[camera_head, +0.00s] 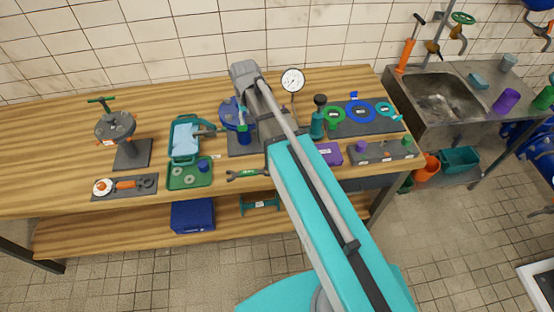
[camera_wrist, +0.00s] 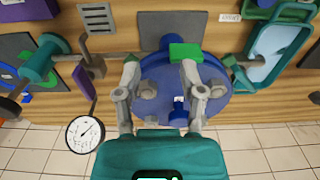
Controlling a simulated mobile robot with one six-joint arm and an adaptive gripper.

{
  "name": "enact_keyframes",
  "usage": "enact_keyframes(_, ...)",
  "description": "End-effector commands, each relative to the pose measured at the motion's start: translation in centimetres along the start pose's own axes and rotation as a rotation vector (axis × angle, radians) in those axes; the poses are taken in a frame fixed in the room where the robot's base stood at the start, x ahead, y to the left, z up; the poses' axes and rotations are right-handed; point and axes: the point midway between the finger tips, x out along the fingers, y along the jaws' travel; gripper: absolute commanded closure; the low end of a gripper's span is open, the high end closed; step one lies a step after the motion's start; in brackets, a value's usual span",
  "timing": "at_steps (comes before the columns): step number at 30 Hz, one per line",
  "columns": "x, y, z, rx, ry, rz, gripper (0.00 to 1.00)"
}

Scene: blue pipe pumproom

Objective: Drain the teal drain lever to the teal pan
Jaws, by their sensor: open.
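The teal pan (camera_head: 178,124) lies on the bench left of my arm, with pale blue inside. It also shows at the right of the wrist view (camera_wrist: 262,78). A grey pipe-like part (camera_head: 207,131) reaches its right side. In the wrist view a small teal piece (camera_wrist: 230,60) sits by this part; I cannot tell if it is the drain lever. My gripper (camera_wrist: 158,66) is open over a round blue body (camera_wrist: 155,85), its fingers apart with nothing clearly between them. In the head view, my arm hides the gripper and part of the blue body (camera_head: 229,112).
A pressure gauge (camera_head: 292,80) stands behind my arm. A teal-handled fitting (camera_head: 317,125) and a dark mat (camera_head: 370,127) with several rings lie right. A green tray (camera_head: 190,185) is before the pan. A sink (camera_head: 445,97) is far right.

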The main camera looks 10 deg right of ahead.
Motion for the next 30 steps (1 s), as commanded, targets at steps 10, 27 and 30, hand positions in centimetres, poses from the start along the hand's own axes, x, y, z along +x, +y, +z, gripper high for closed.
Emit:
enact_keyframes(10, 3.0, 2.4, 2.5, -0.007, -0.001, 0.001, 0.49)
enact_keyframes(27, 7.6, 5.2, 6.0, -0.017, -0.008, 0.003, 0.49)
enact_keyframes(30, 8.4, 5.7, 6.7, -0.018, -0.009, 0.003, 0.49)
